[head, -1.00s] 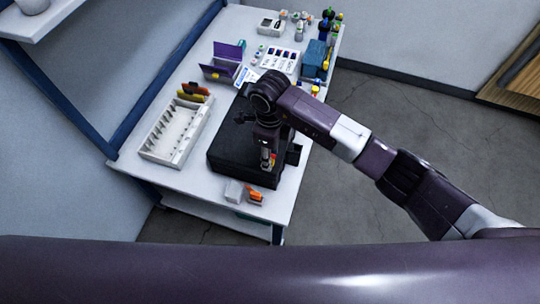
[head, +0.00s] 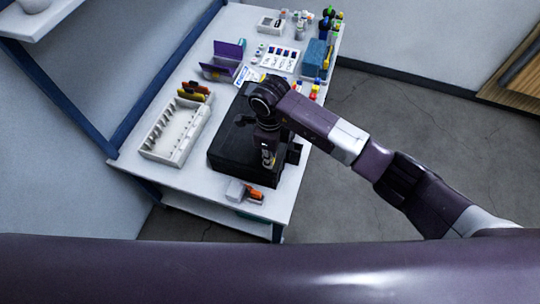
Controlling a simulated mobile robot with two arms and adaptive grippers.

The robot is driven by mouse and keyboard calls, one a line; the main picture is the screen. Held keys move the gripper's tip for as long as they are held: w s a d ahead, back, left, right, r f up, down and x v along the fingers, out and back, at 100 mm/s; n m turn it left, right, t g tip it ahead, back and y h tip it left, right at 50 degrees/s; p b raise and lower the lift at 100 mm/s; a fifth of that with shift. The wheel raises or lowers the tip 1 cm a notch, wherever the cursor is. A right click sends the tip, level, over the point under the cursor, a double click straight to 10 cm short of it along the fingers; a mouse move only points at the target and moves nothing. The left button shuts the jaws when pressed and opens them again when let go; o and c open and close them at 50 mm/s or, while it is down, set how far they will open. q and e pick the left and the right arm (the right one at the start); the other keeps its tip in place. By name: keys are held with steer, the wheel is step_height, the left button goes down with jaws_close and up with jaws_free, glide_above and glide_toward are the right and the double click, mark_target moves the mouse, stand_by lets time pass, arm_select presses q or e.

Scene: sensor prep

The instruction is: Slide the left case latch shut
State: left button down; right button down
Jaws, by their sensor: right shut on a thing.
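The closed black case (head: 228,150) lies on the white table, near its right edge. My right gripper (head: 268,164) points down at the case's lower right part. It is shut, with the left case latch apparently between its fingers. The latch is too small and too hidden by the fingers to show its position. A dark block-like part (head: 293,153) sticks out from the case's right side, beside the gripper. My left gripper is not in view.
A white slotted tray (head: 176,143) stands left of the case on the table (head: 205,190). A small grey and orange item (head: 245,192) lies just below the case. A purple open box (head: 222,66), a blue box (head: 314,58) and several small bottles stand behind.

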steer(key=shift+w+d+f+b, duration=0.1)
steer(key=shift+w+d+b, duration=0.1)
steer(key=shift+w+b, duration=0.35)
steer(key=shift+w+d+f+b, duration=0.1)
steer(key=shift+w+d+b, duration=0.05)
steer(key=shift+w+b, duration=0.4)
steer(key=shift+w+r, duration=0.1)
steer(key=shift+w, duration=0.1)
steer(key=shift+r, duration=0.2)
steer(key=c, duration=1.8)
jaws_free()
steer(key=shift+d, duration=0.1)
steer(key=shift+c, duration=0.2)
